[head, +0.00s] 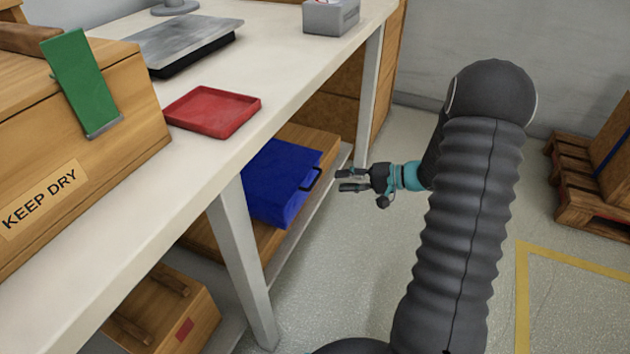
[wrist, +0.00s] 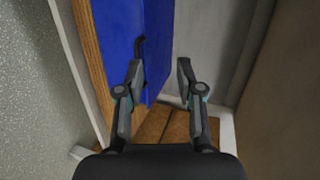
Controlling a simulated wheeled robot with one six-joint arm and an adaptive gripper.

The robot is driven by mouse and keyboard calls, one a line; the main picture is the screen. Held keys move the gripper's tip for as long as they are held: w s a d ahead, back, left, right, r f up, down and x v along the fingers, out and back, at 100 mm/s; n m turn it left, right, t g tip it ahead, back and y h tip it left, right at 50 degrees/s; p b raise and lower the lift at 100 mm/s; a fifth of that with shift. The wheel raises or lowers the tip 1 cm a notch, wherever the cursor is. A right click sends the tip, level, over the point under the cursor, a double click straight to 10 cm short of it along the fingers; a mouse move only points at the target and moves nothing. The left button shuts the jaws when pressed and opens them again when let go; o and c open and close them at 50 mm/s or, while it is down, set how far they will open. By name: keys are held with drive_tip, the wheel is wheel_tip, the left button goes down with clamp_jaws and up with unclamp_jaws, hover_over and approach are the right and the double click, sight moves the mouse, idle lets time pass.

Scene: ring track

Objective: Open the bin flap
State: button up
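The blue bin (head: 280,175) sits on the shelf under the workbench, and its flap looks shut. A black handle (head: 312,180) stands out from the bin's side facing my gripper. My gripper (head: 353,180) is open and empty, a short way right of the handle and apart from it. In the wrist view, the blue bin (wrist: 110,30) fills the upper left. The handle (wrist: 139,48) shows just beyond the left fingertip of my gripper (wrist: 159,70); I cannot tell the exact gap. Part of the bin is hidden under the bench top.
The workbench (head: 235,155) overhangs the bin, with a leg (head: 242,265) to the left and another (head: 370,95) behind. A red tray (head: 212,111) lies on top. A wooden crate (head: 165,315) is below. Floor to the right is free up to a pallet (head: 590,190).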

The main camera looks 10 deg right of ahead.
sight(315, 180)
drive_tip(key=w+d+f+m+t, duration=0.2)
drive_tip(key=w+d+f+t, duration=0.15)
drive_tip(key=f, duration=0.25)
drive_tip(key=shift+g, duration=0.35)
drive_tip(key=x, duration=1.2)
drive_tip(key=shift+w+a+p, duration=0.15)
drive_tip(key=shift+p, duration=0.15)
drive_tip(key=shift+r, duration=0.1)
clamp_jaws()
